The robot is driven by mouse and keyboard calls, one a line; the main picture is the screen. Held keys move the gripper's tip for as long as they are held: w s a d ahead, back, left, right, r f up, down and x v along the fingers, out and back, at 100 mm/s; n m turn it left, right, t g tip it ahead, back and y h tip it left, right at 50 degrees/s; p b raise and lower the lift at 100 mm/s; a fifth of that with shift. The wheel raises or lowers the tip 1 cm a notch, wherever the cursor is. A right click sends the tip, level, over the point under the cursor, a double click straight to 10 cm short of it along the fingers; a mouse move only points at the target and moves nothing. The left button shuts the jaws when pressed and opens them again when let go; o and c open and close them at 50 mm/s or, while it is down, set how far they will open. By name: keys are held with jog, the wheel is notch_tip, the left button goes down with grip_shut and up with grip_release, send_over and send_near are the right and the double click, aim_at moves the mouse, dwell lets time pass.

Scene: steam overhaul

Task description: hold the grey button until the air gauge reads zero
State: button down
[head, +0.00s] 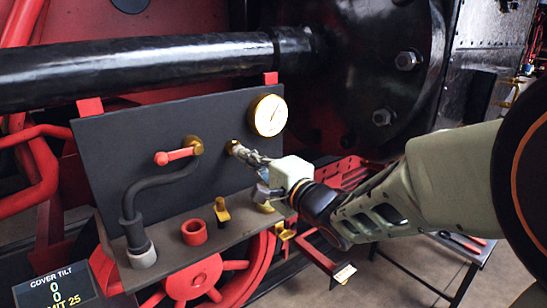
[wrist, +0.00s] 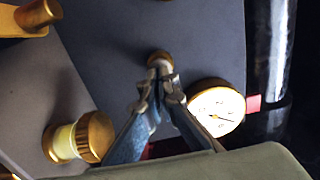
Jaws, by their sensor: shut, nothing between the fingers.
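The air gauge (head: 268,115) is a white dial in a brass rim at the panel's upper right. It also shows in the wrist view (wrist: 217,107); its reading is too small to tell. The button sits in a round brass collar (head: 232,147) left of and below the gauge. In the wrist view the button (wrist: 159,57) shows as a small pale face, partly covered by my fingertips. My gripper (head: 243,152) is shut and empty, its tips at the button. I cannot tell whether the button is pressed in.
A red-handled valve (head: 176,155) with a dark hose is left of the button. A red ring (head: 194,232) and a brass fitting (head: 221,209) stand on the ledge below. A black pipe (head: 150,65) runs above the panel. A sign (head: 57,287) reads "COVER TILT".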

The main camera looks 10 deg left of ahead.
jog(key=shift+w+a, duration=0.2)
dwell(0.5)
